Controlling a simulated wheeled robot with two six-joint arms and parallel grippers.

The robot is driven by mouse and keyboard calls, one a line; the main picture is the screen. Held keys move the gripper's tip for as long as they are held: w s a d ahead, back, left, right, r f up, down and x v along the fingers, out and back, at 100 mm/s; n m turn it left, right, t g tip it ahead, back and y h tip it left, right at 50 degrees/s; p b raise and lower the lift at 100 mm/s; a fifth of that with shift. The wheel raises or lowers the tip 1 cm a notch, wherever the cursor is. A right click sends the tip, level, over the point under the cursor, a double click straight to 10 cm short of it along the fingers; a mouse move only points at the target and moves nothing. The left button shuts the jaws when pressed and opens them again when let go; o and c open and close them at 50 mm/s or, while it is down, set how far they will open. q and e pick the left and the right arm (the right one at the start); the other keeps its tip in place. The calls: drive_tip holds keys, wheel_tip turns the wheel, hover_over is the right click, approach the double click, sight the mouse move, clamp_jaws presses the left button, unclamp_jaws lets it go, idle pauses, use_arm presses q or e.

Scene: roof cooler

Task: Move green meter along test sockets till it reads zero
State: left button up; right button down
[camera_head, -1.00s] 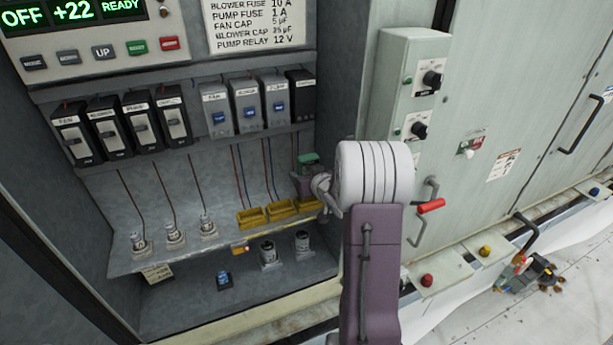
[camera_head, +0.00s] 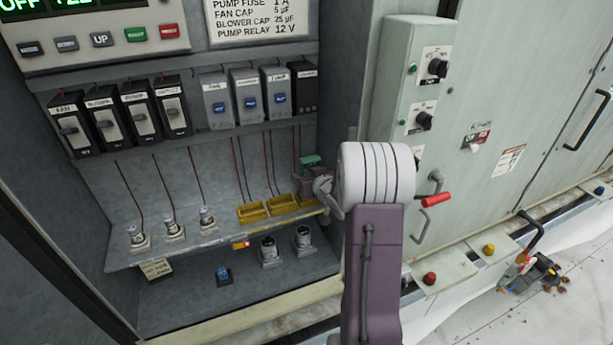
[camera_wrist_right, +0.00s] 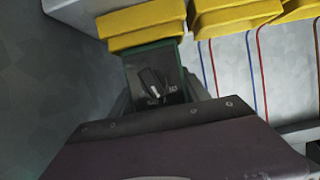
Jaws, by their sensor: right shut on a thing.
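The green meter (camera_head: 311,161) is a small dark box with a green edge, held at the right inner side of the open cabinet. My right gripper (camera_head: 319,185) is shut on it. Three yellow test sockets sit on the cabinet shelf: left (camera_head: 251,212), middle (camera_head: 282,205) and right (camera_head: 309,200). The meter is above the right one. Its reading is not visible. My left gripper is out of view.
Black fuse switches (camera_head: 121,117) and grey relays (camera_head: 247,97) line the shelf above. Wires hang below them. Small round fittings (camera_head: 173,231) stand left of the sockets. The cabinet's right wall and a grey switch box (camera_head: 407,80) are close to my arm.

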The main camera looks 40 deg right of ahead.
drive_tip(key=shift+f, duration=0.2)
idle(0.6)
drive_tip(key=shift+c, duration=2.2)
unclamp_jaws()
drive_tip(key=shift+s, duration=0.1)
drive_tip(key=shift+s+a+r+b, duration=0.1)
drive_tip(key=shift+s+b, duration=0.15)
drive_tip(key=shift+b, duration=0.05)
drive_tip(key=v, duration=0.8)
drive_tip(key=shift+s+b, duration=0.25)
drive_tip(key=shift+b, duration=0.15)
drive_tip(key=shift+r, duration=0.1)
